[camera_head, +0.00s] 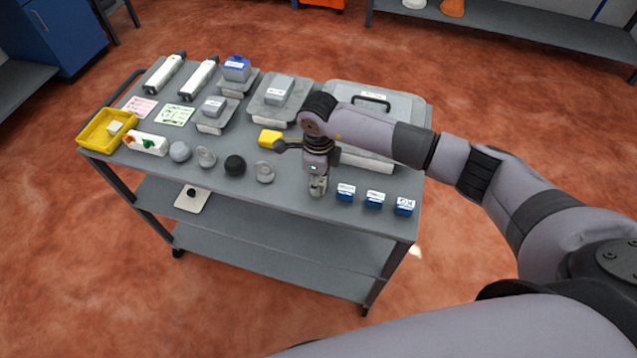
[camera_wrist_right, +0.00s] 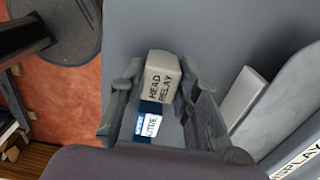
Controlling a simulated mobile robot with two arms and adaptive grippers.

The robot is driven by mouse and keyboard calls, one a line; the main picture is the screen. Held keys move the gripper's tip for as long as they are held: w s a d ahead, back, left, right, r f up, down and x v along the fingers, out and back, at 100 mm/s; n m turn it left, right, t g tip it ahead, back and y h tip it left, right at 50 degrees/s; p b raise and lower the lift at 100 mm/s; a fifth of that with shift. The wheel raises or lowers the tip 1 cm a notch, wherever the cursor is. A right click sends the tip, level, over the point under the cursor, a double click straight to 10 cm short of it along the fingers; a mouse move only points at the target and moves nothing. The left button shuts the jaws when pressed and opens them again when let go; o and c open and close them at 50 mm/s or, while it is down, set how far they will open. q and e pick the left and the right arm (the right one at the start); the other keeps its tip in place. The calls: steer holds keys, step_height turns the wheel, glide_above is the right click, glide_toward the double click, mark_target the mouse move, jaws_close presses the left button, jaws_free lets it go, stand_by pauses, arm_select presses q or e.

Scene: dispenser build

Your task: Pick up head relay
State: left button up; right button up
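The head relay (camera_wrist_right: 158,84), a small beige block with dark lettering, sits between the fingertips of my right gripper (camera_wrist_right: 161,72) in the right wrist view. The fingers stand on either side of it, very near its sides; I cannot tell whether they press on it. In the head view my right gripper (camera_head: 318,186) points down at the table's front edge, left of the blue blocks, and mostly hides the relay. I cannot tell whether the relay is off the table. My left gripper is not in view.
Several blue labelled blocks (camera_head: 374,198) stand right of my gripper; one blue block (camera_wrist_right: 148,122) shows close below the relay. A yellow block (camera_head: 270,138) and round parts (camera_head: 235,166) lie to the left. A large grey case (camera_head: 405,105) stands behind my arm.

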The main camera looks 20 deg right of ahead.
jaws_close()
steer(key=shift+r, duration=0.1)
